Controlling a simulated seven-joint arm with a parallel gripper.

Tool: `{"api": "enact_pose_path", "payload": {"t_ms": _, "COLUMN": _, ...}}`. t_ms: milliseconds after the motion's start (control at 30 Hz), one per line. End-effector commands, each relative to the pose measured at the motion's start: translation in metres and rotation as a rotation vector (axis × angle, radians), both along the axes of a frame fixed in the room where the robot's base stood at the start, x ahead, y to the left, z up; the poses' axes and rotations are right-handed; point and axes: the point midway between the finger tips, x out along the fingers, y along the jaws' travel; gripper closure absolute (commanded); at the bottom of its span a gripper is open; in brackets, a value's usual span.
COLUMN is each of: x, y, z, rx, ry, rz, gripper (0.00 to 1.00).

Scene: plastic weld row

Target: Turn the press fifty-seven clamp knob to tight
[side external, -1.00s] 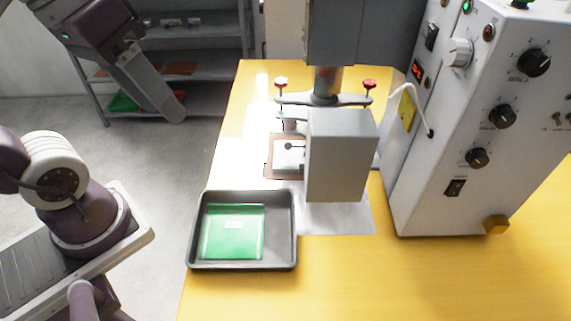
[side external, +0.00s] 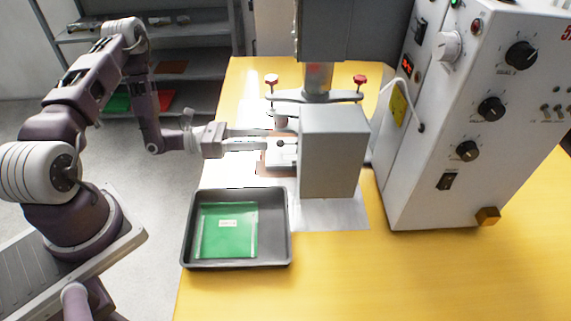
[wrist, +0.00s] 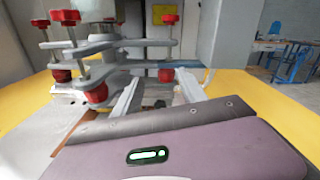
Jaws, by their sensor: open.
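The press (side external: 330,150) has a grey bar with a red-topped clamp knob (side external: 271,79) at its left end and another red knob (side external: 360,79) at its right end. The wrist view shows several red knobs, including a low red knob (wrist: 96,92) left of my fingers and a red knob (wrist: 167,75) beyond and between them. I cannot tell which one is the press fifty-seven clamp knob, or how tight any is. My gripper (side external: 277,140) reaches in from the left, below the bar and beside the press head. In the wrist view my gripper (wrist: 160,88) is open, with nothing held.
A black tray (side external: 186,235) with a green packet (side external: 226,230) lies in front of my gripper on the yellow table (side external: 450,270). A white control cabinet (side external: 430,190) with black dials stands right of the press. Grey shelves (side external: 190,57) stand behind. The front right table is clear.

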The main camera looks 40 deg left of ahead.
Motion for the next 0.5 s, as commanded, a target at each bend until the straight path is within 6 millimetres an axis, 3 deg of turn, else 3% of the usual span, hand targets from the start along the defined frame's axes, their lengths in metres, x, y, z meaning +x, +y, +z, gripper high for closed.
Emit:
{"api": "enact_pose_path", "payload": {"t_ms": 33, "x": -0.001, "y": -0.002, "z": -0.034, "rx": -0.002, "ry": 0.003, "rz": -0.002, "gripper": 0.51}}
{"api": "enact_pose_path", "payload": {"t_ms": 100, "x": -0.001, "y": -0.001, "z": -0.068, "rx": -0.001, "ry": 0.001, "rz": -0.003, "gripper": 0.51}}
{"api": "enact_pose_path", "payload": {"t_ms": 200, "x": 0.000, "y": -0.001, "z": -0.094, "rx": -0.001, "ry": -0.001, "rz": -0.004, "gripper": 0.51}}
{"api": "enact_pose_path", "payload": {"t_ms": 500, "x": 0.034, "y": -0.036, "z": -0.099, "rx": -0.001, "ry": -0.001, "rz": -0.007, "gripper": 0.51}}
